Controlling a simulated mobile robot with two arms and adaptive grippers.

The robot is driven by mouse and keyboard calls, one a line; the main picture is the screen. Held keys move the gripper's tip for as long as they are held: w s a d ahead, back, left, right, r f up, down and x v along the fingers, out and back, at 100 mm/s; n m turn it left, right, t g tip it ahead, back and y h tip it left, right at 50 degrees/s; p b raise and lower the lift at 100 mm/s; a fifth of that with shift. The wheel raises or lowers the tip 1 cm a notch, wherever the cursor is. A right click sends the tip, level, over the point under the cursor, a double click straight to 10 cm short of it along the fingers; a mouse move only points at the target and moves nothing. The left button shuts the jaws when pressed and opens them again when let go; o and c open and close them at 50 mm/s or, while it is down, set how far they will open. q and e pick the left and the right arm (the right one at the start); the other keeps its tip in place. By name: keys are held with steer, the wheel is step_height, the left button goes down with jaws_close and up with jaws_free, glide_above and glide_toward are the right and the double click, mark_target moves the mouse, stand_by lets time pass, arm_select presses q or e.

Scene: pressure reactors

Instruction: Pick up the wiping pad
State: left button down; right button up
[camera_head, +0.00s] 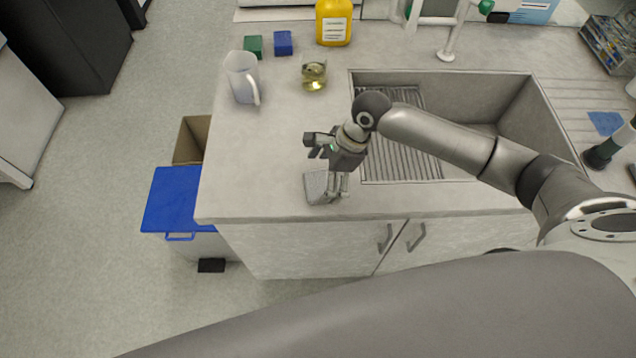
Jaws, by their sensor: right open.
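A light grey block, which looks like the wiping pad (315,187), lies on the worktop near its front edge, left of the sink. My right gripper (338,192) points down at the right side of the pad, with its fingers open. The fingers overlap the pad's right part in the picture and hide some of it. I cannot tell whether they touch it. My left gripper is not in view.
The sink (535,105) lies right of the pad, under my right arm. A white jug (242,78), a glass beaker (314,75), green (253,46) and blue (283,43) blocks and a yellow bottle (333,22) stand farther back. A blue-lidded bin (173,198) stands left of the counter.

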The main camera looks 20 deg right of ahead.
steer(key=shift+x, duration=1.35)
steer(key=shift+w, duration=0.1)
steer(key=c, duration=0.8)
steer(key=shift+r, duration=0.2)
steer(key=shift+r, duration=0.3)
step_height(320, 180, up, 3)
steer(key=shift+d+f+b, duration=0.1)
steer(key=shift+f+b, duration=0.15)
steer(key=shift+b, duration=0.25)
steer(key=shift+s+d+r+b, duration=0.55)
steer(key=shift+s+d+r, duration=1.85)
steer(key=shift+s, duration=0.15)
steer(key=shift+s+d+r+b, duration=0.55)
steer(key=shift+s+d+r, duration=1.85)
steer(key=shift+s, duration=0.15)
